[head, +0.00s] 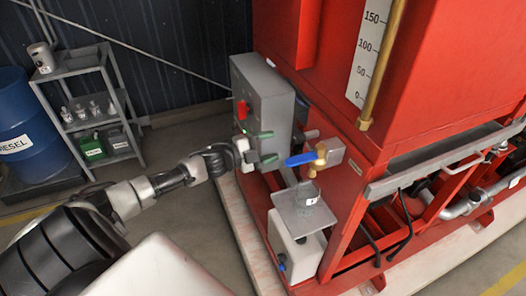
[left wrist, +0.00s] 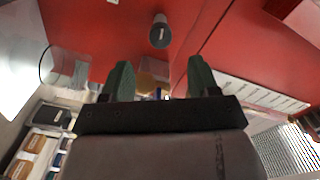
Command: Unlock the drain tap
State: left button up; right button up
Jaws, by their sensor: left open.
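The drain tap has a blue lever (head: 300,159) and a brass body (head: 320,160), and sits at the lower front of the red tank. The lever points left, toward my left gripper (head: 266,147). My left gripper is open and empty, with its green fingers apart, a little left of the lever's end and not around it. In the left wrist view my left gripper (left wrist: 160,78) shows both fingers spread. A small blue bit shows low between them, mostly hidden by the gripper's body. My right gripper is in no view.
A grey control box (head: 262,95) with a red switch stands just behind my left gripper. A clear jar (head: 307,193) stands on a small metal shelf (head: 290,213) below the tap. A grey rack (head: 85,90) and blue drum (head: 28,125) stand far left.

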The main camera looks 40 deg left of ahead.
pick_arm(q)
jog(key=shift+v, duration=1)
jog(key=shift+f, duration=0.1)
jog(key=s+a+f+n+g+y, duration=0.1)
jog(key=s+a+f+n+y, duration=0.2)
jog(key=f, duration=0.6)
jog(key=a+f+n+y, duration=0.1)
jog(key=f+n+y, duration=0.25)
jog(key=f, duration=0.55)
jog(key=s+d+f+n+g+y+b, duration=0.1)
jog(key=s+f+n+g, duration=0.15)
jog(key=s+f, duration=0.5)
jog(key=s+d+f+n+g+y, duration=0.1)
jog(key=s+f+n+g+y, duration=0.2)
jog(key=f, duration=0.7)
jog(key=s+d+f+n+g, duration=0.1)
jog(key=s+d+f, duration=0.4)
jog(key=s, duration=0.5)
jog(key=s+d+f+n+g+h, duration=0.1)
jog(key=s+d+f+g, duration=0.3)
jog(key=s, duration=0.7)
jog(key=s+d+f+n+g+b, duration=0.1)
jog(key=s+d+f+n+g, duration=0.1)
jog(key=s+d+f, duration=0.4)
jog(key=s+f+g, duration=0.1)
jog(key=s+f, duration=0.1)
jog(key=s, duration=0.2)
jog(key=shift+s+d+f, duration=0.25)
jog(key=shift+s+d, duration=0.1)
jog(key=shift+s, duration=0.05)
